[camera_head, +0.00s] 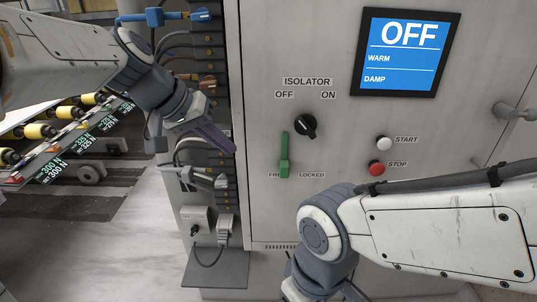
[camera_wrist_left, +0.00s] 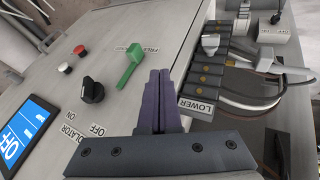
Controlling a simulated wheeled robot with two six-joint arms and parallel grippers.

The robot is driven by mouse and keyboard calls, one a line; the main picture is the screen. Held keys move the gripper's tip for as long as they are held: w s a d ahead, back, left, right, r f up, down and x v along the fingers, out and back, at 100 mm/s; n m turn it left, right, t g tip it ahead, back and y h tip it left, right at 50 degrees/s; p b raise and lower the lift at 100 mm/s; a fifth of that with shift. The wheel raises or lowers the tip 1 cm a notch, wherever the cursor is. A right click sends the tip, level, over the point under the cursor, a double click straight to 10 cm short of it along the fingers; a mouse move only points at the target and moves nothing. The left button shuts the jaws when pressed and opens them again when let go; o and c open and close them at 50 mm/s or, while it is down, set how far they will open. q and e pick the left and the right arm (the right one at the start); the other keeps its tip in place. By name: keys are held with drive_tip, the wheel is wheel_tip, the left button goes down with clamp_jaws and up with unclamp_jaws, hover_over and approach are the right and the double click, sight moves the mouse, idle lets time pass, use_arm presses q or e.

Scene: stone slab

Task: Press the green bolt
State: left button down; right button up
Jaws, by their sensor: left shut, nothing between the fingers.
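The green bolt (camera_head: 284,155) is on the grey cabinet front, below and left of the black isolator knob (camera_head: 306,126). It stands upright in the head view, with a wider lower end between the FREE and LOCKED labels, the first partly covered. My left gripper (camera_head: 230,147) is shut and empty, left of the bolt near the cabinet's left edge. In the left wrist view the green bolt (camera_wrist_left: 130,66) lies left of my purple fingertips (camera_wrist_left: 160,75), with a gap between. My right arm crosses the lower right of the head view; its gripper does not show.
A screen (camera_head: 404,50) reads OFF. A white START button (camera_head: 384,143) and a red STOP button (camera_head: 376,168) sit right of the knob. Cables and connectors (camera_head: 207,180) line the cabinet's left side. A conveyor (camera_head: 60,150) stands at the left.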

sight(268, 166)
use_arm(q)
drive_tip(key=p+x, duration=0.1)
drive_tip(key=x, duration=0.8)
drive_tip(key=shift+d+p, duration=0.1)
drive_tip(key=shift+p, duration=0.3)
drive_tip(key=d+p, duration=0.2)
drive_tip(key=d, duration=0.1)
drive_tip(key=shift+d+f, duration=0.15)
drive_tip(key=shift+f, duration=0.05)
drive_tip(key=shift+w+d+f, duration=0.1)
drive_tip(key=shift+d+f, duration=0.05)
drive_tip(key=shift+d, duration=0.3)
use_arm(e)
wheel_tip(268, 166, up, 4)
drive_tip(key=shift+r, duration=0.1)
